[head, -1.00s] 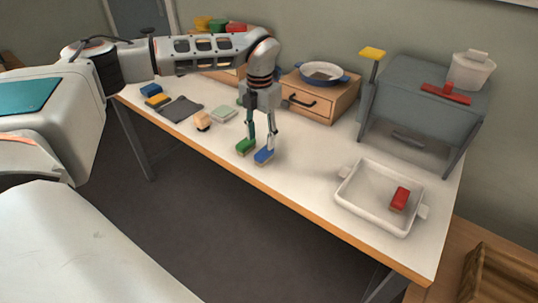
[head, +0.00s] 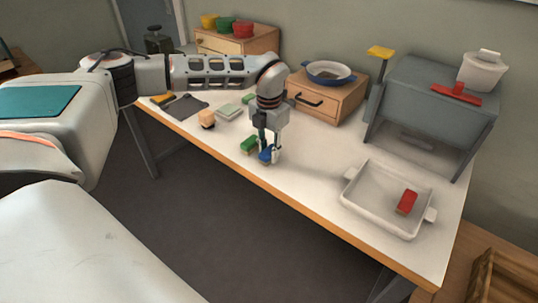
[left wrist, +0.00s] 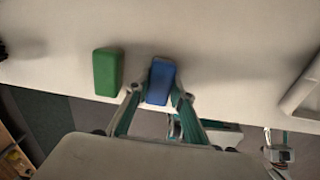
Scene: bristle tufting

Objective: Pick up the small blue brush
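The small blue brush (head: 266,154) stands near the front edge of the white table, just right of a small green brush (head: 250,144). My left gripper (head: 269,151) is down around the blue brush, with a finger on either side, and appears shut on it. In the left wrist view the blue brush (left wrist: 161,81) lies between the two fingertips (left wrist: 161,93). The green brush (left wrist: 107,73) is apart, outside the left finger. The brush seems to be still at table height. My right gripper is not in view.
A white tray (head: 353,194) holding a red brush (head: 406,202) stands at the right. A wooden drawer box (head: 345,101) with a blue pan (head: 329,72) is behind the gripper. A grey rack (head: 430,90) stands at back right. The table between brushes and tray is clear.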

